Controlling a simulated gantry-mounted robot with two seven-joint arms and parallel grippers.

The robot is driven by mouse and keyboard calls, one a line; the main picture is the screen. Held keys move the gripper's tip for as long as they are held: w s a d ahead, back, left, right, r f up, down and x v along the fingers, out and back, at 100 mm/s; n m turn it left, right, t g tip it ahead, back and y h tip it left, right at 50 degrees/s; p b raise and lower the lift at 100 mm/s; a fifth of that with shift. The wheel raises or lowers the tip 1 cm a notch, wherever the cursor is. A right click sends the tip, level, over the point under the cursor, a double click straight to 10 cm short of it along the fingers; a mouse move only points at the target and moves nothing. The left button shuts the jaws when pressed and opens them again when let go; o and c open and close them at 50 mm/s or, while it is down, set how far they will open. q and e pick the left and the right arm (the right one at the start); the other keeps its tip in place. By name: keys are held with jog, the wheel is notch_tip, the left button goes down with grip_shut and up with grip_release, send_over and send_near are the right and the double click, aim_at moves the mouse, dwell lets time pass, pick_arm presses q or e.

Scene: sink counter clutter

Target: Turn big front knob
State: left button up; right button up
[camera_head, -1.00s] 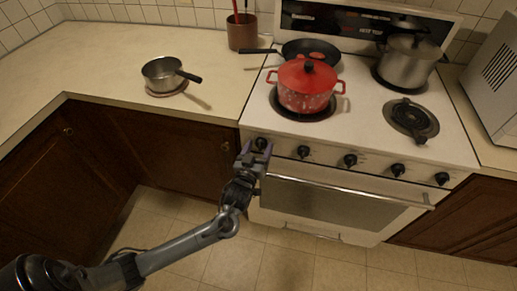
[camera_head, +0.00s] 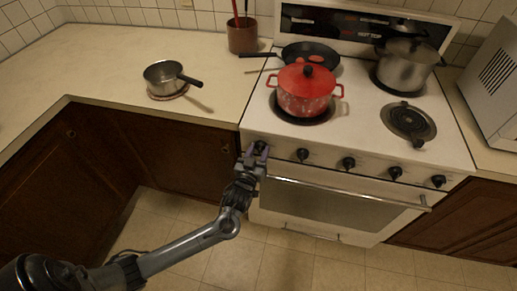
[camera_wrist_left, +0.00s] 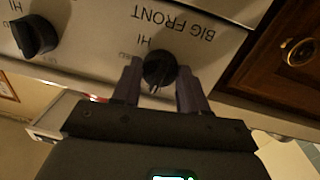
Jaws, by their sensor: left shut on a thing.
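The big front knob (camera_wrist_left: 159,69) is a black round knob on the white stove's front panel, under the upside-down label "BIG FRONT" in the left wrist view. My left gripper (camera_wrist_left: 160,84) has one finger on each side of this knob and is shut on it. In the head view my left gripper (camera_head: 253,151) is at the leftmost knob of the stove (camera_head: 390,155) and hides most of it. My right gripper is in neither view.
More black knobs, such as this one (camera_head: 303,155), line the panel to the right. The oven handle (camera_head: 345,190) runs just below. A red pot (camera_head: 305,92), a black pan (camera_head: 312,54) and a steel pot (camera_head: 408,64) stand on the stove. A small saucepan (camera_head: 163,77) is on the counter.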

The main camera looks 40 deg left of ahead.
pick_arm(q)
jog(key=m+p, duration=0.2)
jog(key=p, duration=0.1)
jog(key=m+p, duration=0.2)
jog(key=p, duration=0.1)
jog(key=shift+r+m, duration=0.3)
jog(key=shift+r, duration=0.05)
jog(key=shift+f+m+g+p, duration=0.2)
jog(key=shift+m+g+p, duration=0.1)
jog(key=shift+m+p, duration=1.15)
jog(key=o, duration=1)
jog(key=shift+o, duration=0.2)
jog(key=shift+d, duration=0.1)
